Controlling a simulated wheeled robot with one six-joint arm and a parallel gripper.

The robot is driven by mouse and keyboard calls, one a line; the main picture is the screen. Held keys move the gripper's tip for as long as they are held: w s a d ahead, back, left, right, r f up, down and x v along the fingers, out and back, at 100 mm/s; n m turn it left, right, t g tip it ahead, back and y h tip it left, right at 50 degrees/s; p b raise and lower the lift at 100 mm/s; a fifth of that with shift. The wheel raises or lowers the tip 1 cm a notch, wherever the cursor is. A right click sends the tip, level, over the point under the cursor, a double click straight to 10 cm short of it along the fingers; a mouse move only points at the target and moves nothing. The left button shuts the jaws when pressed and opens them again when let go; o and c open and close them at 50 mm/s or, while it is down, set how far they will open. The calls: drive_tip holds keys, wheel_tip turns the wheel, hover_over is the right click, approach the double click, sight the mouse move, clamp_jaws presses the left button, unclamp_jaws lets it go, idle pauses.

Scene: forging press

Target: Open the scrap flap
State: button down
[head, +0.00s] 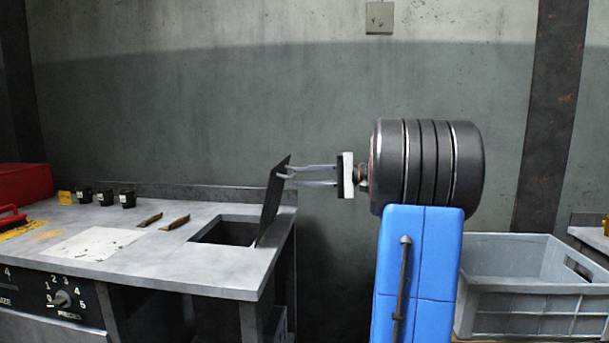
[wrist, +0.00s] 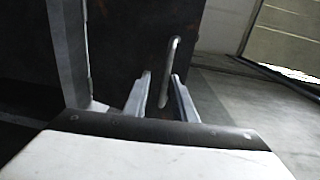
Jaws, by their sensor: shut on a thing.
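The scrap flap (head: 271,203) is a dark plate standing nearly upright, leaning a little to the right, at the right edge of a square opening (head: 227,232) in the grey bench top. My gripper (head: 291,176) reaches in from the right, level, with its fingertips at the handle on the flap's right face. In the wrist view the flap (wrist: 125,50) fills the upper middle, and its handle (wrist: 170,65) is a thin metal bar running between the fingers of my gripper (wrist: 162,85). The fingers are shut on the handle; the exact contact is small and partly hidden.
The bench top (head: 180,262) holds two brown-handled tools (head: 174,223), a white sheet (head: 92,243), small black pots (head: 105,197) and a red box (head: 25,182) at left. A grey crate (head: 520,309) stands at right.

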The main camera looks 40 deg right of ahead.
drive_tip(key=shift+a+f, duration=0.15)
drive_tip(key=shift+f, duration=0.5)
drive_tip(key=c, duration=2.1)
unclamp_jaws()
drive_tip(key=shift+o, duration=1.3)
drive_tip(key=shift+w+f, duration=0.1)
drive_tip(key=shift+w, duration=0.15)
drive_tip(key=shift+s+r, duration=0.1)
drive_tip(key=shift+r, duration=0.2)
drive_tip(key=v, duration=1.7)
drive_tip(key=shift+r, duration=0.2)
drive_tip(key=shift+s, duration=0.15)
